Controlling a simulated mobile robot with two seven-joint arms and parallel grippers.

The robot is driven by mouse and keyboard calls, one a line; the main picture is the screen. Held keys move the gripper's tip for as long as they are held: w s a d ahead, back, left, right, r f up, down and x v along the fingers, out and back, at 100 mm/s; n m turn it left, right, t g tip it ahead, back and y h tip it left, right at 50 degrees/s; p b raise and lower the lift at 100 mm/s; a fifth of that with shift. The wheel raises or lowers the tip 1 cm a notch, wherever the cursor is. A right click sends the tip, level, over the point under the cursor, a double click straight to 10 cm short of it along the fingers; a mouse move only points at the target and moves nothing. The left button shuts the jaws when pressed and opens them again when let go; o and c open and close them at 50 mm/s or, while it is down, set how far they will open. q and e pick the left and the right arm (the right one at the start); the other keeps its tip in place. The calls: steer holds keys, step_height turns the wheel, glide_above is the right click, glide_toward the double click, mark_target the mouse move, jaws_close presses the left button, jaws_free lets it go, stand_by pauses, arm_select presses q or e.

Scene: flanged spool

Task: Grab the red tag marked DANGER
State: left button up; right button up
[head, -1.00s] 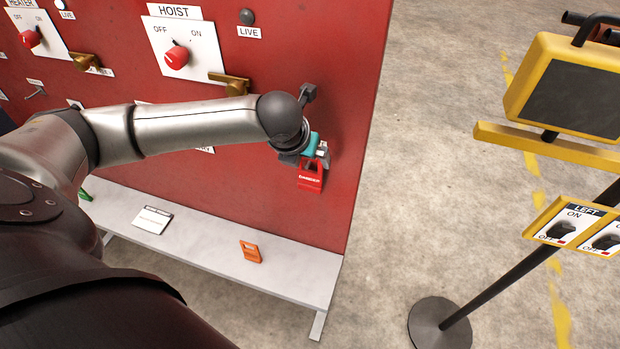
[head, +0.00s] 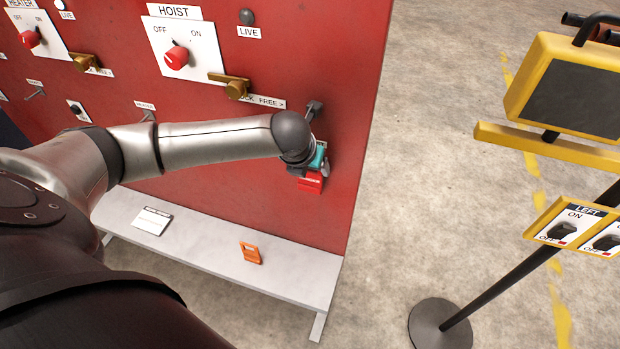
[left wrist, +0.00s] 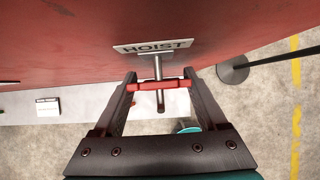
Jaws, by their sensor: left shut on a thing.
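The red tag (head: 311,182) is at the right end of the red panel, just below my left gripper (head: 313,169); its lettering is too small to read now. In the left wrist view, the tag (left wrist: 146,86) shows as a thin red bar across the gap between the two fingers of my left gripper (left wrist: 160,82), which is shut on it. A metal peg (left wrist: 158,68) under a HOIST label (left wrist: 153,46) reaches from the panel to the tag. I cannot tell whether the tag still hangs on the peg. My right gripper is not in view.
The red panel (head: 340,110) carries a HOIST switch (head: 178,58) and a brass latch (head: 236,88). A grey shelf (head: 200,243) below holds an orange tag (head: 250,252) and a white card (head: 152,220). A yellow-framed stand (head: 575,90) is at the right, with clear floor between.

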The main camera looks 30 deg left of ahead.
arm_select(q)
steer(key=c, duration=0.7)
steer(key=shift+o, duration=0.2)
steer(key=shift+r, duration=0.15)
